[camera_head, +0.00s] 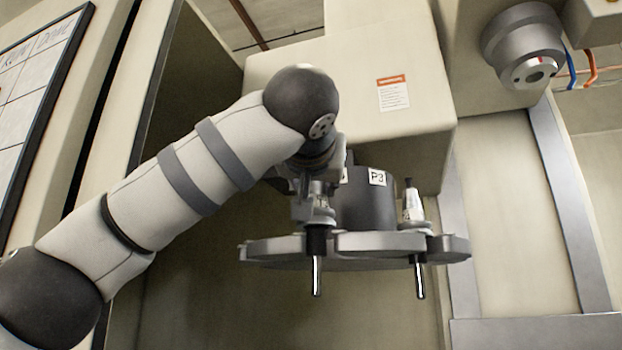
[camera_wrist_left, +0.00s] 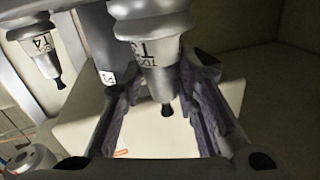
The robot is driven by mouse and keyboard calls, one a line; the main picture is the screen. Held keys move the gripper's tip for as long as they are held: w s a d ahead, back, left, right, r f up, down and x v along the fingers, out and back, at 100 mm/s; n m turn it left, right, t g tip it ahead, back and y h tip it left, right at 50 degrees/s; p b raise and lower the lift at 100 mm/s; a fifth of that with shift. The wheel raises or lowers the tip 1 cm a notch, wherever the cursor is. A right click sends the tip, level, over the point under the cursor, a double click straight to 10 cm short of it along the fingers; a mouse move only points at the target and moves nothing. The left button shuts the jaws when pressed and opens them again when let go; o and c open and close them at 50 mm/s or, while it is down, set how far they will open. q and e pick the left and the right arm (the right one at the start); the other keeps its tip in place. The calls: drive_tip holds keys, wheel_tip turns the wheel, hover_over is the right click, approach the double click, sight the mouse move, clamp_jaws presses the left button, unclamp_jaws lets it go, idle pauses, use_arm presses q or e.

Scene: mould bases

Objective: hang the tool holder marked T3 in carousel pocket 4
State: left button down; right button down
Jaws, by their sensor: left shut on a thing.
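My left gripper (camera_head: 318,203) is shut on a metal tool holder (camera_head: 317,276) at the front rim of the grey carousel (camera_head: 380,242). The holder is upright, its shiny shank below the disc; whether it sits fully in a pocket I cannot tell. In the left wrist view the gripper fingers (camera_wrist_left: 158,88) flank the held holder's tapered body (camera_wrist_left: 150,52). Its label shows a T, but the digit is hidden. A second holder (camera_head: 413,208) hangs in the carousel to the right; a holder marked T4 (camera_wrist_left: 40,50) shows in the left wrist view.
A dark hub (camera_head: 365,207) with a P3 label stands behind the rim, under a beige housing (camera_head: 350,90). The spindle (camera_head: 525,48) is at upper right. A wall board (camera_head: 35,80) is at far left. Space below the carousel is clear.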

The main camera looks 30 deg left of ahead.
use_arm(q)
drive_tip(key=shift+w+a+r, duration=0.1)
drive_tip(key=shift+w+a, duration=0.1)
drive_tip(key=shift+w, duration=0.75)
drive_tip(key=shift+w+a, duration=0.25)
drive_tip(key=shift+w, duration=0.65)
drive_tip(key=shift+w+a+r, duration=0.1)
drive_tip(key=shift+w+a, duration=0.1)
drive_tip(key=shift+w, duration=0.75)
drive_tip(key=shift+s, duration=0.2)
drive_tip(key=shift+f, duration=0.5)
drive_tip(key=c, duration=1.2)
unclamp_jaws()
drive_tip(key=shift+d, duration=0.1)
drive_tip(key=shift+o, duration=0.2)
drive_tip(key=v, duration=1.2)
drive_tip(key=shift+f, duration=0.2)
drive_tip(key=shift+w, duration=0.1)
